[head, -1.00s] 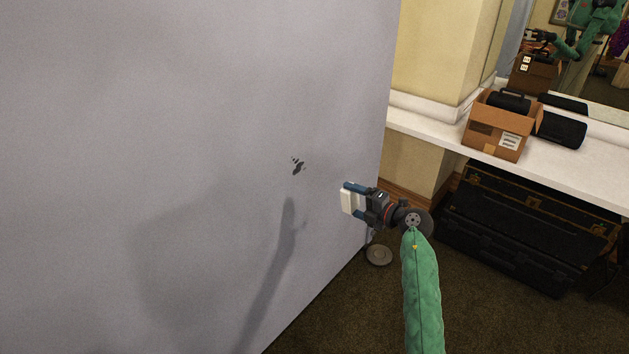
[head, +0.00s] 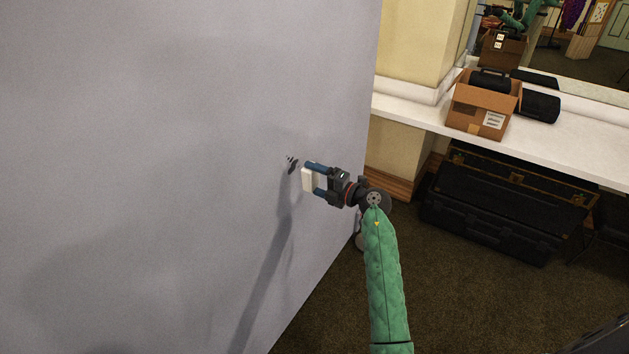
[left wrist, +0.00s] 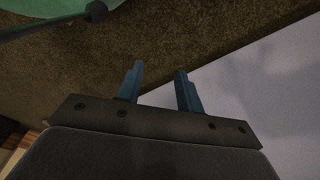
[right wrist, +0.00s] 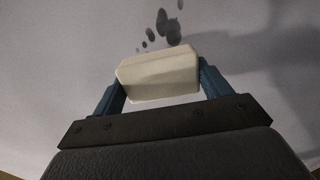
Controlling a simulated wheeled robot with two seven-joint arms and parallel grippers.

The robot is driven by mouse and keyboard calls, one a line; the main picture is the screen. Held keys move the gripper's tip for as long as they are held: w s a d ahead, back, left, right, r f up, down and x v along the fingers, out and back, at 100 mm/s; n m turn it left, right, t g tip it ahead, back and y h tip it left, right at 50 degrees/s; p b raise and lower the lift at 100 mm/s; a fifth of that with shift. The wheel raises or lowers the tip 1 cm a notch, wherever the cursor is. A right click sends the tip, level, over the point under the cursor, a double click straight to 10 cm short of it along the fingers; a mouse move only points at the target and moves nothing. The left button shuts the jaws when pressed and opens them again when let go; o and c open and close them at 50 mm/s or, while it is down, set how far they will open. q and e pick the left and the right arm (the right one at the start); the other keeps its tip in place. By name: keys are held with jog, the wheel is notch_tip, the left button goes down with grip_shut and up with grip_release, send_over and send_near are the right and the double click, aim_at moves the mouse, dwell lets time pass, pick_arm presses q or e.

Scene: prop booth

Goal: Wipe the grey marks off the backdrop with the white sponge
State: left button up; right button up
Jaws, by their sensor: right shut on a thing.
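The grey marks (head: 292,164) are a small cluster of dark spots on the pale grey backdrop (head: 150,130). They also show in the right wrist view (right wrist: 166,27), just beyond the sponge. My right gripper (head: 314,180) is shut on the white sponge (head: 308,180), which sits between its blue fingers. The sponge is just right of and slightly below the marks in the head view. I cannot tell whether it touches the backdrop. My left gripper (left wrist: 159,88) shows only in the left wrist view, its blue fingers apart with nothing between them.
A white counter (head: 415,112) at the right holds an open cardboard box (head: 478,108) and a black cylinder-like object (head: 540,105). A black case (head: 490,215) stands below it. The backdrop's right edge lies close behind my right gripper. Brown carpet is clear in front.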

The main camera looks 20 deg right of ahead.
aim_at(286, 168)
jog(key=x, duration=0.3)
jog(key=shift+w+a+f+b, duration=0.15)
jog(key=shift+a+f+b, duration=0.1)
jog(key=shift+b, duration=0.1)
jog(key=shift+w+a, duration=0.15)
jog(key=shift+w, duration=0.1)
jog(key=shift+w+a+r, duration=0.15)
pick_arm(q)
jog(key=r, duration=0.2)
jog(key=w+d, duration=0.1)
jog(key=shift+r, duration=0.4)
pick_arm(e)
jog(key=shift+w+a, duration=0.2)
jog(key=shift+w, duration=0.05)
pick_arm(q)
jog(key=shift+w+a, duration=0.15)
jog(key=shift+r, duration=0.25)
pick_arm(e)
jog(key=shift+x, duration=0.9)
jog(key=shift+d, duration=0.1)
